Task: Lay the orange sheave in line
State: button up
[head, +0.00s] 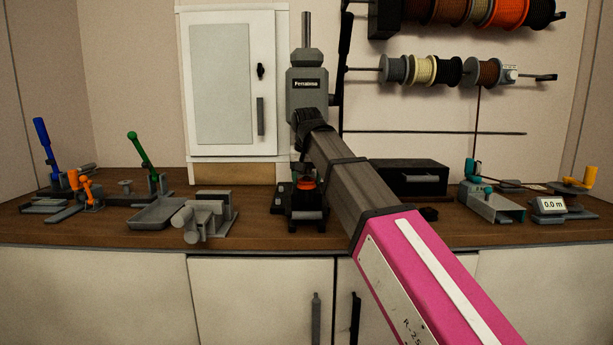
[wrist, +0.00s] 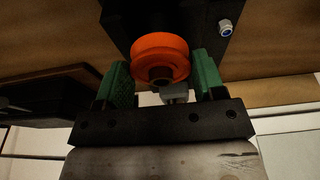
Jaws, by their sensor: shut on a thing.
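The orange sheave (wrist: 160,52) is a grooved wheel with a dark centre hole. In the wrist view it sits between the two green finger pads of my gripper (wrist: 162,76), which is shut on it. A black block (wrist: 180,14) is right behind the sheave; I cannot tell whether they touch. In the head view the sheave (head: 305,183) shows as a small orange patch at the black base (head: 306,215) of the grey press (head: 308,90). My arm hides part of the press, and my gripper there is mostly hidden behind my own wrist.
Clamps with blue (head: 41,136) and green (head: 140,150) handles stand further left. A black box (head: 408,178) is right of it. Wire spools (head: 450,72) hang above.

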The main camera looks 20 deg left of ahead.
jog(key=shift+f, duration=0.45)
jog(key=o, duration=0.9)
jog(key=shift+c, duration=0.9)
jog(key=shift+r, duration=0.1)
jog(key=shift+w+a+v, duration=0.1)
jog(key=shift+w+v, duration=0.15)
jog(key=shift+v, duration=0.85)
jog(key=shift+w+a+v, duration=0.1)
jog(key=shift+w+v, duration=0.15)
jog(key=shift+v, duration=0.9)
jog(key=shift+w+a+v, duration=0.1)
jog(key=shift+w+v, duration=0.15)
jog(key=shift+v, duration=0.85)
jog(key=shift+r, duration=0.2)
